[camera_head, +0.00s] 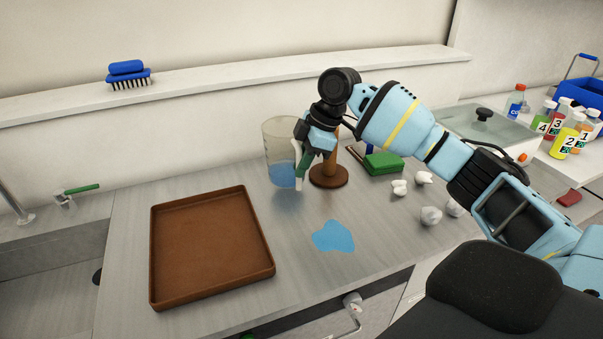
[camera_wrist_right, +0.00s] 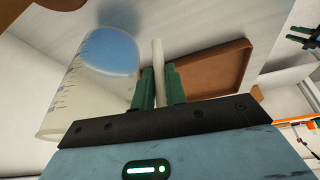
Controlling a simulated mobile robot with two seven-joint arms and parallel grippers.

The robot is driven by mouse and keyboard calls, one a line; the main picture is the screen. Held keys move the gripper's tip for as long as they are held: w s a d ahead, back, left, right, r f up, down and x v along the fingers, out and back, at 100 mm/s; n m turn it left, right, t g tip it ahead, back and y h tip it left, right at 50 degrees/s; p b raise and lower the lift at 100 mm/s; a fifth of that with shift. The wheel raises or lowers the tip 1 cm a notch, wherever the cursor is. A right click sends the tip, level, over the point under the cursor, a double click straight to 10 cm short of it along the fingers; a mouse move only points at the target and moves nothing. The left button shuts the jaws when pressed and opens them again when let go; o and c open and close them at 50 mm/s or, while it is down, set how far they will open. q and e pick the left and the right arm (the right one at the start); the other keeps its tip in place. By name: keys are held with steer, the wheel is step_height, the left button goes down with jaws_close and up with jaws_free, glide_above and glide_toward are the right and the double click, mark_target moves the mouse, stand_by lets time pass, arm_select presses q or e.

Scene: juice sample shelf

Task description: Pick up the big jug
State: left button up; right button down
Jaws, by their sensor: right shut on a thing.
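The big jug (camera_head: 280,140) is clear, with a pale handle and blue liquid low inside. It is upright near the back of the counter, right of the brown tray; I cannot tell whether its base touches the counter. My right gripper (camera_head: 304,163) is at the jug's right side, its green fingers shut on the handle. In the right wrist view the jug (camera_wrist_right: 75,95), with scale marks, is at the left, and its pale handle (camera_wrist_right: 158,72) stands between the fingers (camera_wrist_right: 158,88). My left gripper is not in view.
An empty brown tray (camera_head: 210,245) lies at the left, and a blue puddle (camera_head: 333,237) lies in front of the jug. Close right of the jug stands a brown wooden stand (camera_head: 328,176). A green box (camera_head: 383,163) and crumpled white pieces (camera_head: 431,215) lie further right.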

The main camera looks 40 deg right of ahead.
steer(key=s+a+r, duration=0.1)
steer(key=s+a, duration=0.8)
steer(key=s, duration=0.3)
steer(key=shift+s+a+r+p, duration=0.2)
steer(key=shift+s+a+p, duration=0.1)
steer(key=shift+s+p, duration=0.1)
